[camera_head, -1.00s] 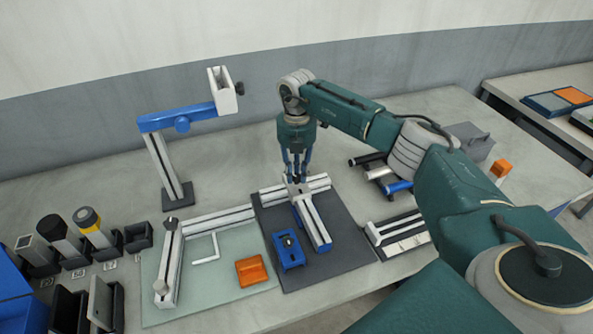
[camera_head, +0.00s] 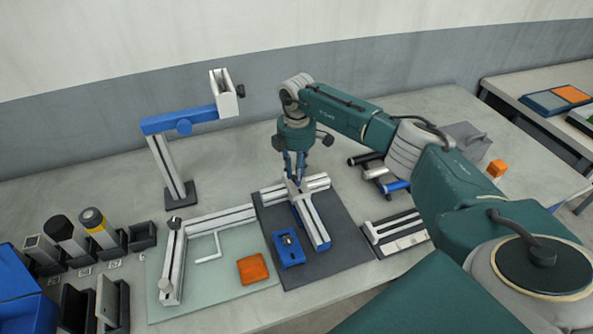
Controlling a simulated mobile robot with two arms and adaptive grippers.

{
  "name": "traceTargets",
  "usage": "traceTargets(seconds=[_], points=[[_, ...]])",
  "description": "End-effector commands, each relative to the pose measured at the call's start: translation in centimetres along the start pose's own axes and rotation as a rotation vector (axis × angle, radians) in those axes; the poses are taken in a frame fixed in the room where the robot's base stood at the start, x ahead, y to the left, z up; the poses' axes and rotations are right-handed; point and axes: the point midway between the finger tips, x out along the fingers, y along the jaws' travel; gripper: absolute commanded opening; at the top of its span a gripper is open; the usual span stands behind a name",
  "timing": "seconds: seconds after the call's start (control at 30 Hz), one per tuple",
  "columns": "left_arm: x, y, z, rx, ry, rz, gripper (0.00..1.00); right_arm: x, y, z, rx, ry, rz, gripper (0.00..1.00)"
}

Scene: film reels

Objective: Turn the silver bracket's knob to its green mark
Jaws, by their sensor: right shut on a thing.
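A silver rail bracket (camera_head: 322,183) lies on the dark mat (camera_head: 345,255), with a silver, blue-sided arm (camera_head: 315,222) reaching toward the front from it. My right gripper (camera_head: 295,183) points straight down at the joint of these pieces, its fingers shut on a small part there that I take to be the knob. The fingers hide most of that part, and I cannot make out a green mark. My left gripper is not in view.
A blue block (camera_head: 288,259) with a dark round top lies on the dark mat. Left are a pale green mat (camera_head: 215,290) with silver rails (camera_head: 173,262) and an orange tray (camera_head: 253,268). A tall blue-armed stand (camera_head: 165,165) rises behind. Dark rollers (camera_head: 366,158) lie right of the gripper.

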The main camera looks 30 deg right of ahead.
Motion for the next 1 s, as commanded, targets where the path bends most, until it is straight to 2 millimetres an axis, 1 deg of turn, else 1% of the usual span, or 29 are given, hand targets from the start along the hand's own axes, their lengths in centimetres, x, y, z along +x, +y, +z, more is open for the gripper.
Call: traceTargets(seconds=[0.3, 0.73, 0.77, 0.8, 0.83, 1.0], points=[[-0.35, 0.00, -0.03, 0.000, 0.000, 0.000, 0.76, -0.04, 0.00, -0.05, 0.078, 0.001, 0.000, 0.00], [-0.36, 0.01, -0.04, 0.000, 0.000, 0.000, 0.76, -0.01, -0.01, -0.04, 0.084, 0.001, 0.000, 0.00], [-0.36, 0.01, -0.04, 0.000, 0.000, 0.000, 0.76, -0.01, -0.02, -0.04, 0.084, 0.001, 0.000, 0.28], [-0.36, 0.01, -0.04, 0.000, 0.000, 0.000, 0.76, -0.01, -0.02, -0.04, 0.083, 0.001, 0.000, 0.36], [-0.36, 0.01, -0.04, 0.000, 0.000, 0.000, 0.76, -0.01, -0.02, -0.04, 0.083, 0.001, 0.000, 0.42], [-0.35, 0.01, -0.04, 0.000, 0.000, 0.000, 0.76, 0.00, -0.02, -0.03, 0.083, 0.000, 0.000, 0.42]])
